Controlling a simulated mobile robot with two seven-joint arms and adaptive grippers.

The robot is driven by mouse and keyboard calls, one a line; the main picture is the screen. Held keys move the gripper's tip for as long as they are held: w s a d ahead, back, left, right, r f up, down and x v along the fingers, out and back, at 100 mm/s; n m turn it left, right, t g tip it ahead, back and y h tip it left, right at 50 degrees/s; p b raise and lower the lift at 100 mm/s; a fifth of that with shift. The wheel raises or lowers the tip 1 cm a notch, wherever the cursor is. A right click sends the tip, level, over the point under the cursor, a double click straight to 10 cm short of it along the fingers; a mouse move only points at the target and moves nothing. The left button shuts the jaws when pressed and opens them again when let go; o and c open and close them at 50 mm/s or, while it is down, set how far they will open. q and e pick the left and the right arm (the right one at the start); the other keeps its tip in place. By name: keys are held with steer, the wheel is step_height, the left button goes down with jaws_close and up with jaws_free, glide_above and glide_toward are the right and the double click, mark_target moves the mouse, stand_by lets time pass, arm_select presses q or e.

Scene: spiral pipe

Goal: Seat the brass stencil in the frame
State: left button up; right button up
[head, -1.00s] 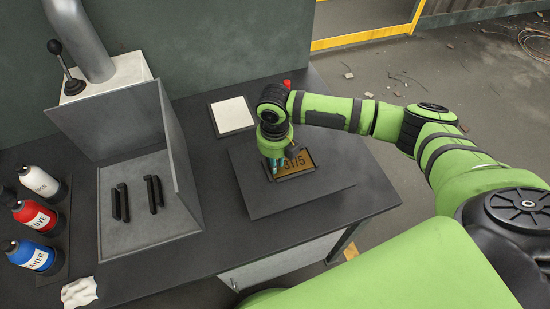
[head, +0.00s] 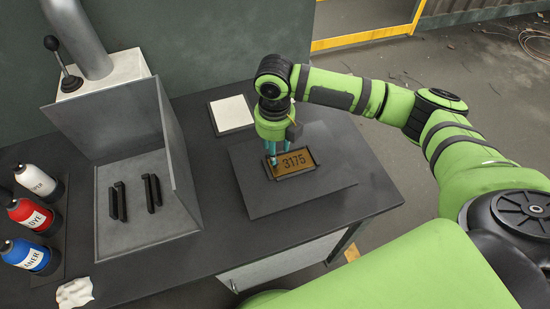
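The brass stencil (head: 294,162), with the number 3175, lies flat with a dark frame border (head: 279,178) around it. The frame is on a dark grey plate (head: 262,205) on the bench. From this angle I cannot tell whether the stencil is fully down inside the border. My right gripper (head: 274,160) points down at the stencil's upper left edge, its teal fingers partly hidden by its green body. I cannot tell whether the fingertips touch the stencil or how far apart they are. My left gripper is not in view.
A white square pad (head: 231,113) lies behind the plate. At left stands a grey open booth (head: 150,225) with two pairs of black bars (head: 118,201) inside. Several bottles (head: 33,215) and a crumpled white cloth (head: 75,292) are at far left. The bench right of the plate is clear.

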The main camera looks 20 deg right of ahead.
step_height(320, 180, up, 7)
steer(key=b, duration=0.1)
steer(key=shift+f, duration=0.2)
